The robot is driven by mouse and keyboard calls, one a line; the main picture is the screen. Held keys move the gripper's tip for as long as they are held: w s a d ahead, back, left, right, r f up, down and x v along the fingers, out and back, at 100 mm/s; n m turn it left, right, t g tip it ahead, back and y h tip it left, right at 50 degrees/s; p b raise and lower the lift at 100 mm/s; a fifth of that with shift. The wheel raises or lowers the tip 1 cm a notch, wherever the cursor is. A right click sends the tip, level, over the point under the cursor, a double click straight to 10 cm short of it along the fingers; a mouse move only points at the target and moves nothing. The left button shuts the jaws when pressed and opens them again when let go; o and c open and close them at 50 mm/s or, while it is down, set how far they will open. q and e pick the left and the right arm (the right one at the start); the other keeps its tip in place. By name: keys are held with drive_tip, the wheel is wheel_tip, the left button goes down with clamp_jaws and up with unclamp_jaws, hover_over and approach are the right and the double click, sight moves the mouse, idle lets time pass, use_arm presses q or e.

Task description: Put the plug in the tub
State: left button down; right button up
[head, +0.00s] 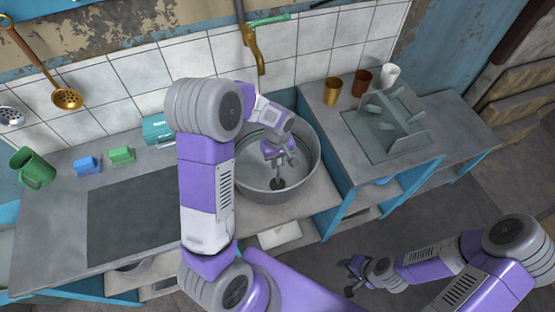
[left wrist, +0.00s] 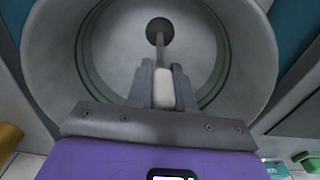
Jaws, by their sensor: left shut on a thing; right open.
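The tub (head: 247,187) is a big round grey metal basin with a green ring inside, standing at the counter in the middle of the head view; it also fills much of the left wrist view (left wrist: 50,70). My left gripper (head: 280,158) is over the tub's inside. It is shut on the plug's pale handle (left wrist: 163,88); a thin stem runs from it to a dark round end (head: 278,183). I cannot tell whether that end touches the tub's bottom. My right gripper (head: 350,276) is open and empty, low over the floor, apart from the tub.
A brass tap (head: 251,45) hangs above the tub. A dish rack (head: 388,125) and several cups, one brass (head: 332,89), stand to the right. A green mug (head: 33,168), a blue sponge (head: 86,166) and a green sponge (head: 121,156) are at the left.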

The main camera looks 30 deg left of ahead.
use_arm(q)
drive_tip(key=shift+c, duration=1.4)
unclamp_jaws()
drive_tip(key=shift+r, duration=0.1)
drive_tip(key=shift+r+p, duration=2.9)
drive_tip(key=shift+r, duration=0.8)
